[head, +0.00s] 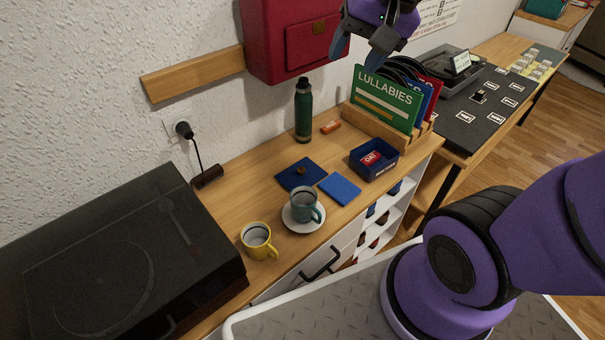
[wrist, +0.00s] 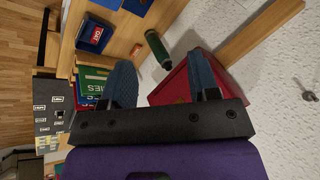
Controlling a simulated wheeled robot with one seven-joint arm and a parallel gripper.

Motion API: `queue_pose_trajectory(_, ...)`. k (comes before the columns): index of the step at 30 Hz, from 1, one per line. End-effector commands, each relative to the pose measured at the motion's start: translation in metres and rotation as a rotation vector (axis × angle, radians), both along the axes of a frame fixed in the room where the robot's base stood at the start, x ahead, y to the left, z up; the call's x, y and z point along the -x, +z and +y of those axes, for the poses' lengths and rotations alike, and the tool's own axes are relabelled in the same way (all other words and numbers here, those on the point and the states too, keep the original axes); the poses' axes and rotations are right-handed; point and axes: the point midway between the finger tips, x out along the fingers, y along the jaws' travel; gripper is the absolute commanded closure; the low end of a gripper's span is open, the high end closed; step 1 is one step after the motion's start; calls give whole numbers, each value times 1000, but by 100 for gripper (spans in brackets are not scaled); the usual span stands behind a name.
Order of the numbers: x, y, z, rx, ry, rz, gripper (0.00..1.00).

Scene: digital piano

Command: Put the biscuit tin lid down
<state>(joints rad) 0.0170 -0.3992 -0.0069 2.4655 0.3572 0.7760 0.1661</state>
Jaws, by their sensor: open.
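The biscuit tin lid appears to be the dark blue square with a small brown knob (head: 296,181); it lies flat on the wooden cabinet top, knob up. The dark blue open tin (head: 378,173) stands to its right with a red packet (head: 371,158) inside; the tin also shows in the wrist view (wrist: 89,47). My gripper (head: 358,55) is up high, in front of the red wall box and well above the cabinet top. In the wrist view my gripper (wrist: 160,65) has its two blue fingers wide apart, with nothing between them.
A blue flat square (head: 340,188) lies between lid and tin. A teal cup (head: 304,204) on a saucer and a yellow mug (head: 257,240) stand in front. A green bottle (head: 303,110) stands behind. The record rack (head: 388,97) and black turntable (head: 120,260) flank the area.

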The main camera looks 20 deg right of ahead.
Motion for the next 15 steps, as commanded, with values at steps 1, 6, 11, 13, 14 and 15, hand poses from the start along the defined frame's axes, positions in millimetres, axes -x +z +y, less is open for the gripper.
queue_pose_trajectory(1,-13,-9,2,-38,-44,31,45)
queue_pose_trajectory(6,-51,-38,9,-163,-214,116,45)
queue_pose_trajectory(11,-85,-71,11,-262,-389,199,45)
queue_pose_trajectory(13,-99,-87,12,-301,-470,236,45)
queue_pose_trajectory(14,-105,-94,12,-318,-505,251,45)
queue_pose_trajectory(15,-112,-104,11,-337,-554,273,45)
